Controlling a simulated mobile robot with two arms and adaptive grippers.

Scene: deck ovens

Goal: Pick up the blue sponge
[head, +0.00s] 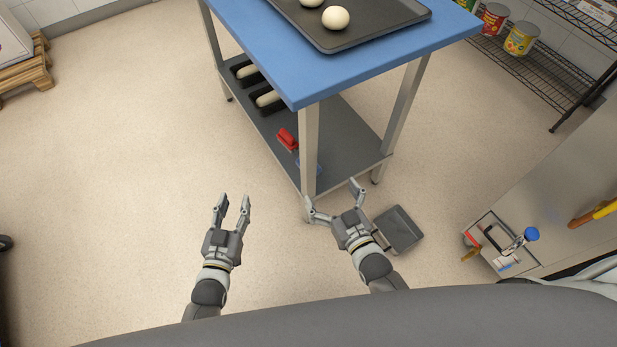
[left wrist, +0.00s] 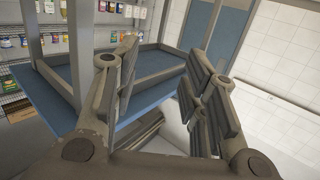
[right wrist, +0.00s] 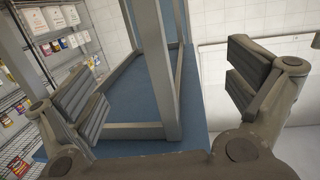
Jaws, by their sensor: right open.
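In the head view a small blue patch, which looks like the blue sponge (head: 317,169), shows at the near corner of the cart's grey lower shelf (head: 345,150). The cart's front leg (head: 307,140) hides part of it. My right gripper (head: 333,200) is open and empty, just in front of that corner, with its fingers spread either side of it in the picture. My left gripper (head: 234,200) is open and empty over the floor, left of the cart. The sponge does not show in either wrist view.
A red brush-like item (head: 287,139) and black loaf pans (head: 268,101) sit on the lower shelf. The blue cart top (head: 285,75) overhangs it, holding a dough tray (head: 375,32). A grey pan-like object (head: 398,229) is beside my right arm.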

